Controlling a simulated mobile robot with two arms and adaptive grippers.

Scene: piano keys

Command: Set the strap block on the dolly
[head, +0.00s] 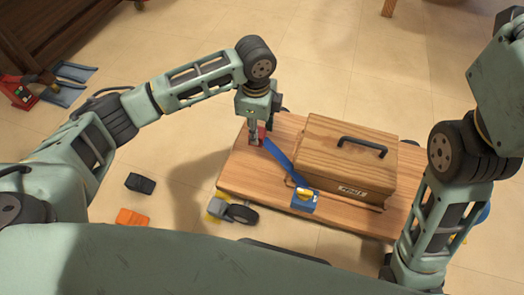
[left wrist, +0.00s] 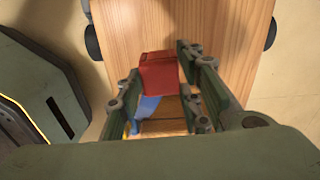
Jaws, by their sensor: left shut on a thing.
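The strap block looks like a small red block (head: 262,135) with a blue strap (head: 280,155) running from it. My left gripper (head: 254,137) points down over the back left part of the wooden dolly (head: 240,178) and is shut on the red block. In the left wrist view the red block (left wrist: 160,74) sits between the two fingers, with blue strap (left wrist: 146,108) below it. I cannot tell whether the block touches the dolly's top. The strap reaches a blue and yellow piece (head: 304,200) at the dolly's front edge. My right gripper is out of view.
A wooden box (head: 345,155) with a black handle stands on the dolly. A caster (head: 240,214) shows at the front left. A black block (head: 140,183) and an orange piece (head: 132,217) lie on the floor. Dark furniture (head: 60,35) stands back left.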

